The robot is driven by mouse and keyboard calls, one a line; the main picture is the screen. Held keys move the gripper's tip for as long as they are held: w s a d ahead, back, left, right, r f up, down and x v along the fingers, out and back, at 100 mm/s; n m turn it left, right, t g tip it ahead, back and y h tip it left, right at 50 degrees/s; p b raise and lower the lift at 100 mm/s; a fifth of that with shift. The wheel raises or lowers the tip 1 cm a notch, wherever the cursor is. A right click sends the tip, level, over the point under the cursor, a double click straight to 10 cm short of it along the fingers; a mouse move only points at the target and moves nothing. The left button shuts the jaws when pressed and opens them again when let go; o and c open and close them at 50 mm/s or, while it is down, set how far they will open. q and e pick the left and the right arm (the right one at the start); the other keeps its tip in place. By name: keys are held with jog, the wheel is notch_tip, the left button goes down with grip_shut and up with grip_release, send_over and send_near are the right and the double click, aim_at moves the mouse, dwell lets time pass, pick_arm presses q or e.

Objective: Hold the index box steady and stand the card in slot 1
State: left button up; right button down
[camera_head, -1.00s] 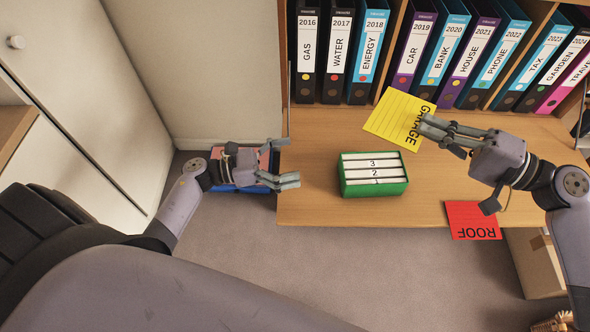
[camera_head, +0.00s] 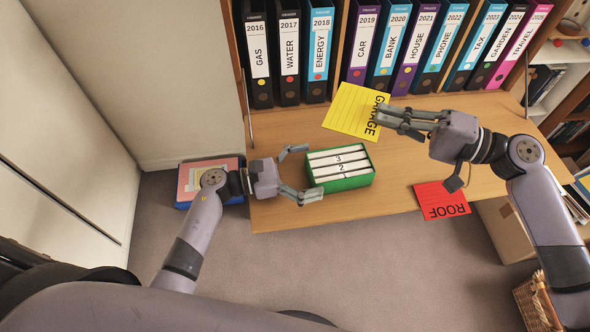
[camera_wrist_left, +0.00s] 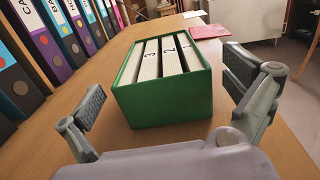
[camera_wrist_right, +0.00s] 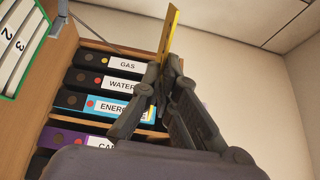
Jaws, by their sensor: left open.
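The green index box (camera_head: 345,183) stands on the wooden desk with several white dividers in it; 2 and 3 are readable, and the label nearest the front is hard to read. It also shows in the left wrist view (camera_wrist_left: 165,108). My left gripper (camera_head: 306,172) is open at the box's left end, its fingers spread to either side, apart from the box. My right gripper (camera_head: 380,117) is shut on the yellow GARAGE card (camera_head: 350,108), held at its right edge. In the right wrist view the card (camera_wrist_right: 169,32) shows edge-on between the fingertips.
A red ROOF card (camera_head: 441,200) lies at the desk's front edge, right of the box. A row of binders (camera_head: 400,45) stands behind. A blue tray (camera_head: 235,160) with papers sits left of the desk. The desk (camera_head: 400,165) is clear between box and red card.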

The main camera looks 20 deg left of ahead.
pick_arm(q)
jog(key=shift+w+d, duration=0.15)
jog(key=shift+d, duration=0.15)
jog(key=shift+c, duration=0.4)
jog(key=c, duration=1.6)
